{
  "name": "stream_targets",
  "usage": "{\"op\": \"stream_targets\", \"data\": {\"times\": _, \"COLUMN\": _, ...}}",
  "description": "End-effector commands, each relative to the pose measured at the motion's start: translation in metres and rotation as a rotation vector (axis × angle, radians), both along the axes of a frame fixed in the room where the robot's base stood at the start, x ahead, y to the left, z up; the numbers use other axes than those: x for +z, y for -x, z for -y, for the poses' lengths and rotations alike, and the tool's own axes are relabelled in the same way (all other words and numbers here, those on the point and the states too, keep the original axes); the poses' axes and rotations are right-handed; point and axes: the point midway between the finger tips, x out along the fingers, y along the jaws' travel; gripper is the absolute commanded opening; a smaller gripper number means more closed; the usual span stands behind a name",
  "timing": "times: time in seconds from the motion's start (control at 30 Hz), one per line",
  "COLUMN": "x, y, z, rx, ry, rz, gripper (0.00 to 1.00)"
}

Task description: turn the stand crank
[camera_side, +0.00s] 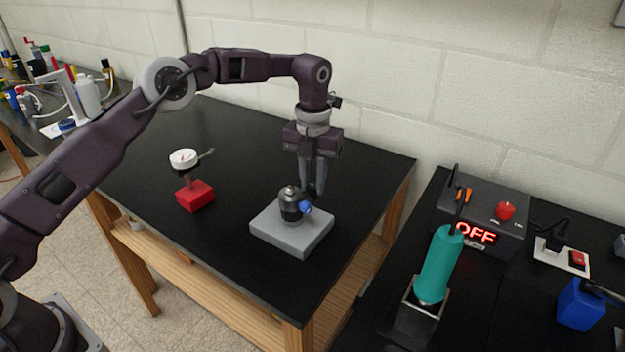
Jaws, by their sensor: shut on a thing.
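The stand is a dark round body (291,211) upright on a square grey base plate (283,238) on the black table. My gripper (313,190) points straight down just behind and right of the stand's top. Its fingers are shut on a dark part beside the stand, apparently the crank. The fingertips and the exact contact are too small and partly hidden to make out.
A red block with a white dial gauge (184,159) stands left of the stand. A soldering station (482,225) reading OFF and a teal-handled iron (440,264) are on a separate black bench at right. Bottles (88,94) crowd the far left. The table's right edge is near the stand.

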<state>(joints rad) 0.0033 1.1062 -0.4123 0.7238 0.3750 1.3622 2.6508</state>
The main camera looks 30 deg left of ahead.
Motion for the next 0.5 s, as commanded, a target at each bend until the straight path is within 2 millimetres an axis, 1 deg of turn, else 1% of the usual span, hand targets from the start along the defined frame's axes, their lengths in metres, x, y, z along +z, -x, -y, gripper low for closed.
{"op": "stream_targets", "data": {"times": 0.3, "x": -0.0002, "y": 0.0006, "z": 0.0004, "rx": 0.000, "ry": 0.001, "rz": -0.003, "gripper": 0.00}}
{"op": "stream_targets", "data": {"times": 0.33, "x": -0.0002, "y": 0.0006, "z": 0.0004, "rx": 0.000, "ry": 0.000, "rz": -0.002, "gripper": 0.27}}
{"op": "stream_targets", "data": {"times": 0.4, "x": -0.0002, "y": 0.0005, "z": 0.0003, "rx": 0.000, "ry": 0.000, "rz": -0.002, "gripper": 0.41}}
{"op": "stream_targets", "data": {"times": 0.43, "x": -0.0002, "y": 0.0005, "z": 0.0003, "rx": 0.000, "ry": 0.000, "rz": -0.002, "gripper": 0.43}}
{"op": "stream_targets", "data": {"times": 0.5, "x": -0.0002, "y": 0.0005, "z": 0.0002, "rx": 0.000, "ry": 0.000, "rz": -0.002, "gripper": 0.43}}
